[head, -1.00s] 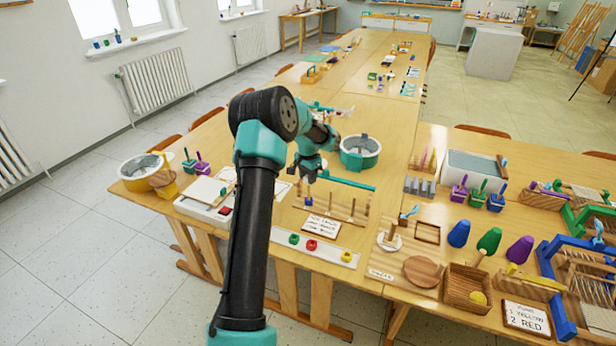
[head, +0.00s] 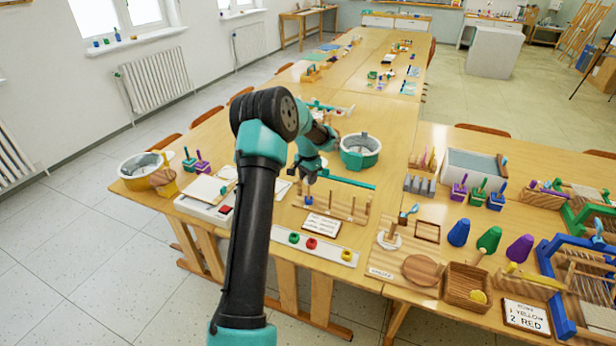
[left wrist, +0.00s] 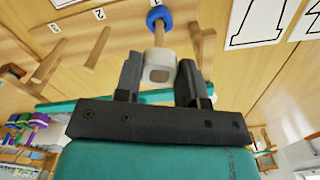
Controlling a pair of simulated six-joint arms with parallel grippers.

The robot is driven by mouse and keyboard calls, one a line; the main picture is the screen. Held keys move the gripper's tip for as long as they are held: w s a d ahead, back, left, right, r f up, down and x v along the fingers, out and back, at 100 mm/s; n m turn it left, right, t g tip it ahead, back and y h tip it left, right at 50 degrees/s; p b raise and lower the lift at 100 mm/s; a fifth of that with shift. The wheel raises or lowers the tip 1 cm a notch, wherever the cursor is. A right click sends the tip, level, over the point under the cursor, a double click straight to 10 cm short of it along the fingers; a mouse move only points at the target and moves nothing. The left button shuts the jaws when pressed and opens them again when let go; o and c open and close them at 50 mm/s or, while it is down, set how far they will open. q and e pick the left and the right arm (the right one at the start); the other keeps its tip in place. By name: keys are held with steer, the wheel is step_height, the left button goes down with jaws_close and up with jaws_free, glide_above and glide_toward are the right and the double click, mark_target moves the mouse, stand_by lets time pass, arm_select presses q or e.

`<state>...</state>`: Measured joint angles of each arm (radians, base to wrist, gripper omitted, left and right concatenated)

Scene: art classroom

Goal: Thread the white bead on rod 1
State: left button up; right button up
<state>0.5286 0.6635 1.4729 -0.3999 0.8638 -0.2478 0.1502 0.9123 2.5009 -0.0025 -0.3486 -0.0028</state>
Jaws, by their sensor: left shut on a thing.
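My left gripper (head: 310,177) is over the left end of the wooden rod rack (head: 345,214). In the left wrist view its fingers (left wrist: 160,78) are shut on the white bead (left wrist: 160,62). The bead lines up with a wooden rod (left wrist: 159,36) that has a blue bead (left wrist: 159,15) at its foot. I cannot tell whether the white bead is around the rod or just at its tip. The blue bead also shows in the head view (head: 308,200). Other rods stand beside labels 2 and 3 (left wrist: 99,13). My right gripper is not in view.
A printed card (head: 321,226) lies in front of the rack. A white tray (head: 330,253) holds green, red and yellow beads near the table's front edge. A round teal-rimmed tub (head: 360,150) stands behind the rack. A white box with a red button (head: 225,209) is at the left.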

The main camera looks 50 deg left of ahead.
arm_select(q)
steer(key=shift+f, duration=1.05)
stand_by(1.9)
steer(key=o, duration=1)
steer(key=shift+c, duration=0.2)
steer(key=shift+r, duration=0.15)
step_height(320, 180, up, 17)
stand_by(1.1)
